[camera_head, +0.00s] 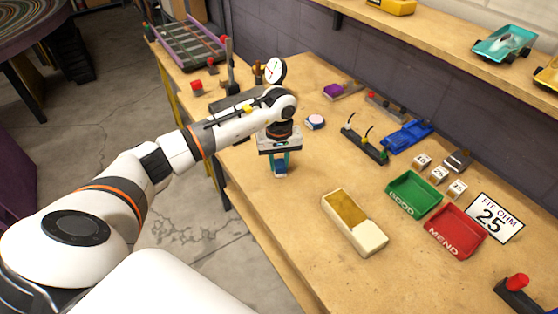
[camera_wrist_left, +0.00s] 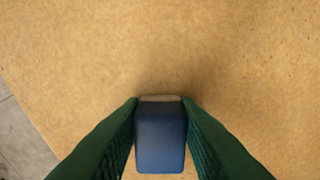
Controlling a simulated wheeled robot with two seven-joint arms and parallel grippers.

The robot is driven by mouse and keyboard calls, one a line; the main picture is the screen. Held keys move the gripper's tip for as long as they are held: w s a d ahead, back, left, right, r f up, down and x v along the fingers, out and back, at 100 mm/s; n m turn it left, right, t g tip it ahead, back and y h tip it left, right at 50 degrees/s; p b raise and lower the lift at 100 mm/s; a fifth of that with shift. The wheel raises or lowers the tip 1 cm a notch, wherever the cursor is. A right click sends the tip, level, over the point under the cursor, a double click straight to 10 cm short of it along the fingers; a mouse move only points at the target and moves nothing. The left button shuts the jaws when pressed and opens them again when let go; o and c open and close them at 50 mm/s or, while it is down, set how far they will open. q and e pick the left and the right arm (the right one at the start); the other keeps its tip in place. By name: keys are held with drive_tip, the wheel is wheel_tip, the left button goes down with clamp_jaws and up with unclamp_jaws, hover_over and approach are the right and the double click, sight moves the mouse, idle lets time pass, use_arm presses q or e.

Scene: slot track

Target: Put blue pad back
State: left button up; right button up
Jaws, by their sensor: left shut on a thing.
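My left gripper (camera_head: 279,164) is shut on the blue pad (camera_wrist_left: 160,138). In the left wrist view the green fingers (camera_wrist_left: 160,125) press on both sides of the pad, which is a blue block with a thin pale edge at its far end. In the head view the blue pad (camera_head: 280,169) shows small and dark between the fingertips, over the near edge area of the wooden bench (camera_head: 260,205). I cannot tell whether it touches the bench. My right gripper is not in view.
A cream box (camera_head: 372,238) with a tan inside stands front right of the gripper. Behind it are a green GOOD tray (camera_head: 413,194), a red MEND tray (camera_head: 457,231), a blue car body (camera_head: 407,136) and a black stand (camera_head: 365,147). A small round-topped block (camera_head: 315,122) sits nearby. Bench between is clear.

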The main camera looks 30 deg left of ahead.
sight(279, 160)
use_arm(q)
drive_tip(key=o, duration=0.9)
drive_tip(key=shift+r+p, duration=0.25)
drive_tip(key=shift+p, duration=0.2)
drive_tip(key=shift+w+r, duration=0.1)
drive_tip(key=shift+r, duration=0.25)
wheel_tip(279, 160, up, 11)
drive_tip(key=shift+r+b, duration=0.1)
drive_tip(key=shift+b, duration=0.95)
